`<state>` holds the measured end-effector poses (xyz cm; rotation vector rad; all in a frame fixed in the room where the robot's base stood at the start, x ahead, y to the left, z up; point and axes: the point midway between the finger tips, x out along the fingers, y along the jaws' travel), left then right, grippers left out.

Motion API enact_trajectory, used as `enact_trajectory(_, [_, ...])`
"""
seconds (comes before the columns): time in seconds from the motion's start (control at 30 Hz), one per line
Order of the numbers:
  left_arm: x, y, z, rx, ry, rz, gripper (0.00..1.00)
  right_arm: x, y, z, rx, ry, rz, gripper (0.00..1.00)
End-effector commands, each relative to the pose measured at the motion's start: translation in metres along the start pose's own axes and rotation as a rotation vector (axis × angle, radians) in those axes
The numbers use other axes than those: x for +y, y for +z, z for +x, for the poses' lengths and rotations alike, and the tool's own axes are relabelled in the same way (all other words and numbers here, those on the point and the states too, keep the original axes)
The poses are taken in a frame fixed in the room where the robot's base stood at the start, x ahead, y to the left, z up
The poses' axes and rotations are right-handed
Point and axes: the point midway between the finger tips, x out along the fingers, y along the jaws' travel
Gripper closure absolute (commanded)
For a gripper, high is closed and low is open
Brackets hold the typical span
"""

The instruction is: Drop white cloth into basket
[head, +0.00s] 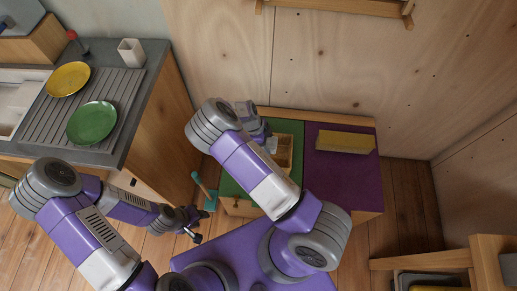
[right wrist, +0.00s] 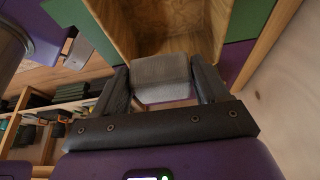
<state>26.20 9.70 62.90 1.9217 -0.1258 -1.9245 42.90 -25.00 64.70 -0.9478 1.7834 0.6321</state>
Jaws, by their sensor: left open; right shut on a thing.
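The white cloth (right wrist: 162,78) shows as a pale grey, folded piece between the fingers of my right gripper (right wrist: 163,88) in the right wrist view. The gripper is shut on it. The basket (right wrist: 205,22) is a wood-coloured open box just beyond the cloth; its inside looks bare where it shows. In the head view the basket (head: 286,152) stands on the green part of a low cabinet, partly hidden by my right arm. The cloth (head: 272,145) shows there as a small pale patch at the basket's left side. My left gripper (head: 191,231) is open and empty, low over the floor.
A yellow block-like item (head: 345,142) lies on the cabinet's purple half (head: 340,178). A teal-handled thing (head: 205,192) stands out left of the cabinet. A counter at the left holds a yellow plate (head: 68,79), a green plate (head: 92,123) and a white cup (head: 131,52). Plywood walls rise behind and right.

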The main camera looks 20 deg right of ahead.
Motion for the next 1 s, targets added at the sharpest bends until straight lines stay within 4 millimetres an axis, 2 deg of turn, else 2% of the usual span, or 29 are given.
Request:
enact_trajectory(0.1, [-0.001, 0.0, 0.003, -0.001, 0.0, 0.0, 0.57, 0.0, 0.004, 0.002, 0.001, 0.045, 0.106, 0.55])
enact_trajectory(0.23, [-0.002, 0.0, 0.005, -0.001, 0.0, 0.0, 0.57, 0.001, 0.007, 0.004, 0.001, 0.064, 0.149, 0.55])
enact_trajectory(0.37, [-0.004, 0.0, 0.011, -0.001, 0.0, 0.0, 0.57, 0.001, 0.01, 0.011, 0.001, 0.065, 0.151, 0.55])
enact_trajectory(0.73, [-0.015, -0.002, 0.041, -0.001, 0.0, 0.0, 0.57, 0.001, 0.026, 0.05, 0.001, 0.063, 0.147, 0.55])
enact_trajectory(1.0, [-0.017, -0.002, 0.045, -0.001, 0.0, 0.0, 0.57, 0.001, 0.029, 0.057, 0.0, 0.062, 0.147, 0.55])
